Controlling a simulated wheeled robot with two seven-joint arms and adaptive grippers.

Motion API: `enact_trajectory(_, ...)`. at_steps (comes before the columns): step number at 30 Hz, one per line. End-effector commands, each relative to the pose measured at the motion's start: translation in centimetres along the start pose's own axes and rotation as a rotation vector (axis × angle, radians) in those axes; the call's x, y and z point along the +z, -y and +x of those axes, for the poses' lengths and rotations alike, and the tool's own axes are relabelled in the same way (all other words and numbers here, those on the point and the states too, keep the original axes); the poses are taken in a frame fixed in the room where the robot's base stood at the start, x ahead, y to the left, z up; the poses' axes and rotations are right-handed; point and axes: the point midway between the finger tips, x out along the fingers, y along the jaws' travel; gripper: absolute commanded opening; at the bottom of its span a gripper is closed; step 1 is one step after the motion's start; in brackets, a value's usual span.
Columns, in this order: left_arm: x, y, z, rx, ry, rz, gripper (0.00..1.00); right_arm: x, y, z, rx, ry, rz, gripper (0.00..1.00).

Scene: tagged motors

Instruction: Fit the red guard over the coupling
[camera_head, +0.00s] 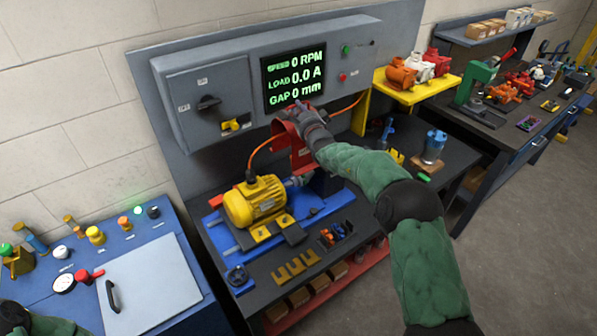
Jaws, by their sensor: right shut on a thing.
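The red guard (299,158) is a curved red piece above and behind the coupling (293,183). My right gripper (301,118) is shut on the guard's upper part, in front of the panel. The coupling is a small grey part at the right end of the yellow motor (256,201), partly hidden by the guard. I cannot tell whether the guard touches it. The motor sits on a blue base (221,236). Part of my left arm shows at the lower left, but its gripper is out of view.
The panel's screen (293,79) reads speed 0 RPM, load 0.0 A, gap 0 mm. An orange cable (262,148) runs to the motor. A yellow shelf (415,92) holds coloured motors. A blue console (90,250) stands left.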

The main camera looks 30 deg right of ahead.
Motion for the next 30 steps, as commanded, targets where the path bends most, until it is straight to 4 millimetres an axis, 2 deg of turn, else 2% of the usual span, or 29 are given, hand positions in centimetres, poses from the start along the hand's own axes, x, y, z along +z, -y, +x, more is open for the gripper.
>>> enact_trajectory(14, -0.1, 0.9, 2.4, 0.000, -0.001, 0.000, 0.40, -0.2, -9.4, 0.1, -0.008, -0.002, -0.002, 0.00)
enact_trajectory(25, -0.2, 2.0, 5.7, 0.000, -0.001, 0.000, 0.40, -0.2, -16.9, 0.2, -0.009, -0.002, -0.002, 0.00)
enact_trajectory(30, -0.3, 2.4, 6.8, 0.000, -0.001, 0.000, 0.40, -0.2, -18.9, 0.2, -0.011, -0.002, -0.003, 0.00)
